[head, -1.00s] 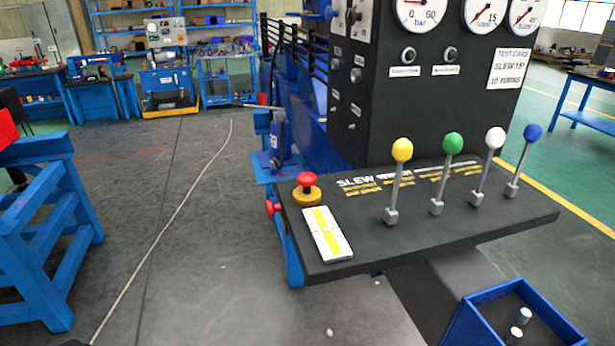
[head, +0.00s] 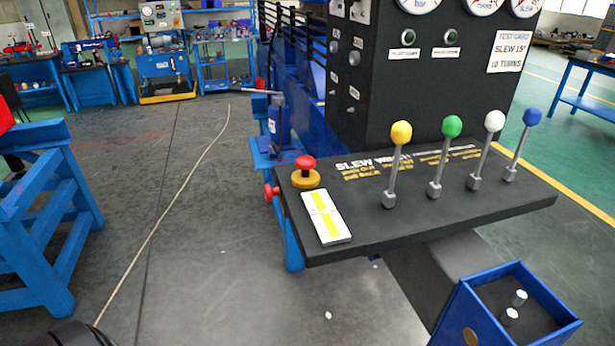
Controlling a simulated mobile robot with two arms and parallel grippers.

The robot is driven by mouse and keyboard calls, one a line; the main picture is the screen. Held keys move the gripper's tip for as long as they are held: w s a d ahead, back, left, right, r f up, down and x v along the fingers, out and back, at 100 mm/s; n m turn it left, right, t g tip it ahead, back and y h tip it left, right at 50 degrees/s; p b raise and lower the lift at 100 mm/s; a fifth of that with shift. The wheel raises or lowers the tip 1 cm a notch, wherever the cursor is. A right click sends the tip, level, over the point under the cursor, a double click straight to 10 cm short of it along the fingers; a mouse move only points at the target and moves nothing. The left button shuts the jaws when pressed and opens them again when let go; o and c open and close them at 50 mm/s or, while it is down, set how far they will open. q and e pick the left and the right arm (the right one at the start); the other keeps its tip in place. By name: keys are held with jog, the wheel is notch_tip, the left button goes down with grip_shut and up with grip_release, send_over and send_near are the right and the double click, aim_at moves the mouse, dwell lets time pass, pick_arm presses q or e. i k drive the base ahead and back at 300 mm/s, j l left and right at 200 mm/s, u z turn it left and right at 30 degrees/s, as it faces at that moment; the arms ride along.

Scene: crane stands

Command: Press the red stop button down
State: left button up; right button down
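The red stop button (head: 305,162) is a red mushroom head on a round yellow base (head: 306,179). It stands at the left back corner of the black control panel (head: 420,218), and its head sits raised above the base. A second red knob (head: 271,191) sticks out from the panel's left side. Neither gripper shows in the head view. A dark rounded shape at the bottom left edge may be part of my own arm, but I cannot tell.
Levers with yellow (head: 401,132), green (head: 452,126), white (head: 495,121) and blue knobs rise right of the button. A white and yellow card (head: 326,217) lies before it. A blue bin (head: 470,312) is below right.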

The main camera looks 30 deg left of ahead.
aim_at(305, 163)
jog(key=i+j, duration=0.1)
jog(key=j, duration=1.2)
jog(key=i+z, duration=0.05)
jog(key=i, duration=0.05)
